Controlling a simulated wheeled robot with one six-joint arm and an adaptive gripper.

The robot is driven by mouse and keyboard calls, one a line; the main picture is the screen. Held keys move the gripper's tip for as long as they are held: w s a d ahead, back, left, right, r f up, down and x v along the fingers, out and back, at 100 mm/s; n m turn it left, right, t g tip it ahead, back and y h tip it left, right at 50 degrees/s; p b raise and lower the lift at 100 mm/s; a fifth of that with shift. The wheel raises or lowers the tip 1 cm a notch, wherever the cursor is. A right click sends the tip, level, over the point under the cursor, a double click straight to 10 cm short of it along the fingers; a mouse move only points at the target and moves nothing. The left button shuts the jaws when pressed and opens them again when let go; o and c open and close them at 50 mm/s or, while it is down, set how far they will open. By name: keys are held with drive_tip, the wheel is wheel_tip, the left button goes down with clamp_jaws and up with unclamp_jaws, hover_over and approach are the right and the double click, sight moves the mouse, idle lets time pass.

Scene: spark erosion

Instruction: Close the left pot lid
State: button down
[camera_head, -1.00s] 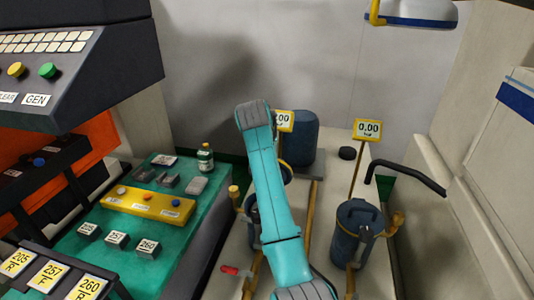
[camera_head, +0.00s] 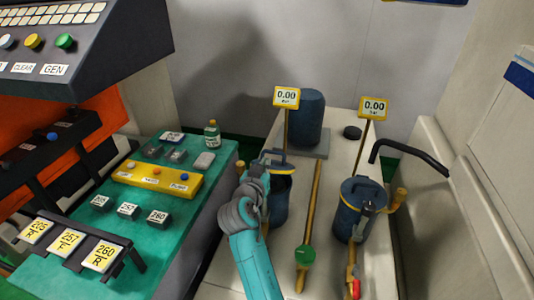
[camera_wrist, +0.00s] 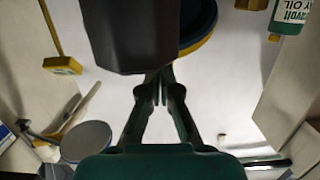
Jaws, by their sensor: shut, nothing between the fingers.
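The left pot (camera_head: 279,208) is a dark blue cylinder left of the brown bar in the head view. Its blue lid (camera_head: 281,167) shows at the top, seemingly tilted, but my arm covers its left side and I cannot tell how far open it is. In the wrist view, my gripper (camera_wrist: 158,88) is shut and empty. A large dark shape lies beyond its tips, beside a round blue part with a yellow rim; I cannot tell whether they touch. In the head view, my arm's end lies at the left pot's near left side, with the fingertips hidden.
The right pot (camera_head: 352,220) has its lid (camera_head: 362,190) on. Yellow gauges (camera_head: 286,96) and (camera_head: 373,108) stand on posts behind the pots. A blue cylinder (camera_head: 309,118) stands at the back. A black bent bar (camera_head: 410,150) is at right. The green-topped bench (camera_head: 75,240) is at left.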

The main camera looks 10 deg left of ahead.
drive_tip(key=shift+s+f, duration=0.35)
drive_tip(key=shift+f, duration=0.2)
drive_tip(key=shift+s+f, duration=0.35)
drive_tip(key=shift+f, duration=0.2)
drive_tip(key=shift+s, duration=0.1)
drive_tip(key=s+r, duration=0.1)
drive_tip(key=s, duration=1)
drive_tip(key=shift+s+a+r, duration=0.2)
drive_tip(key=shift+s+r, duration=0.05)
drive_tip(key=shift+s, duration=0.15)
